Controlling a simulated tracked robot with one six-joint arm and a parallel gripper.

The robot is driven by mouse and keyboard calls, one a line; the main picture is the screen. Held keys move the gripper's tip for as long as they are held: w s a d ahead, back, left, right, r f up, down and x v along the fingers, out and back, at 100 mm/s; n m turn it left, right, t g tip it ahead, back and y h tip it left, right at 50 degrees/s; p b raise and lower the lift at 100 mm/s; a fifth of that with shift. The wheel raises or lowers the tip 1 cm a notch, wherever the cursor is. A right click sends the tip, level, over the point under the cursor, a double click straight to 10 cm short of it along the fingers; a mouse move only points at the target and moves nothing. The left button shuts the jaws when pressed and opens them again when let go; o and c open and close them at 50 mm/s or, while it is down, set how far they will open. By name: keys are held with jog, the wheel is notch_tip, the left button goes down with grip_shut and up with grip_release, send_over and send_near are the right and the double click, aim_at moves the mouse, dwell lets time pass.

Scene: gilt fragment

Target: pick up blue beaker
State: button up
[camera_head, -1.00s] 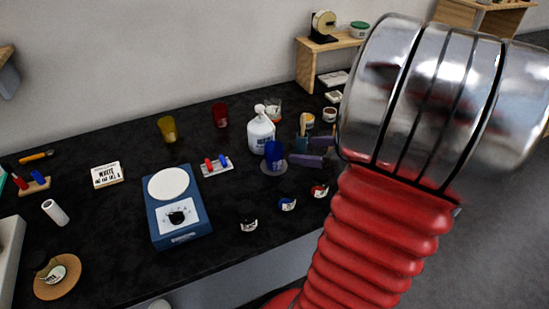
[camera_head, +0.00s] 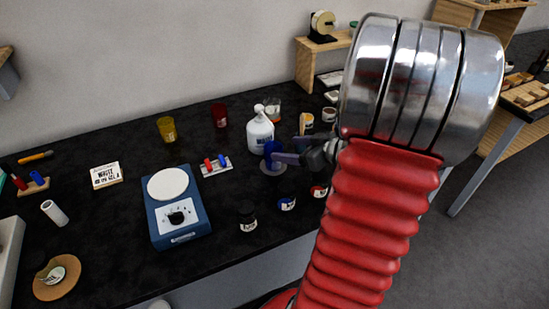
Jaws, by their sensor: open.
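The blue beaker (camera_head: 270,150) stands upright on a round grey pad (camera_head: 268,171) on the black bench, just in front of a white pump bottle. My gripper (camera_head: 280,159) has come in from the right with its fingers at the beaker's right side. The fingers overlap the beaker's right edge in the picture. The jaws are open; whether a finger touches the beaker or lies behind it cannot be told. My red arm and its metal band hide part of the bench to the right.
The white pump bottle (camera_head: 260,131) stands close behind the beaker. Small jars (camera_head: 287,204) stand in front. A blue hotplate (camera_head: 177,208) and a small rack (camera_head: 216,167) are to the left. Red (camera_head: 219,115) and yellow (camera_head: 167,129) beakers stand further back.

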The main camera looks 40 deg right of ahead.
aim_at(267, 146)
jog(key=x, duration=0.5)
jog(key=shift+a, duration=0.1)
jog(key=shift+s+r, duration=0.1)
jog(key=shift+c, duration=0.2)
jog(key=c, duration=1.4)
jog(key=shift+r, duration=0.2)
jog(key=shift+w+a+r, duration=0.5)
jog(key=shift+w+a, duration=0.35)
jog(key=shift+a, duration=2)
jog(key=shift+w+a+r, duration=0.55)
jog(key=shift+w+a, duration=0.3)
jog(key=shift+a, duration=2)
jog(key=shift+w+a+r, duration=0.5)
jog(key=shift+w+a, duration=0.35)
jog(key=shift+a, duration=2.05)
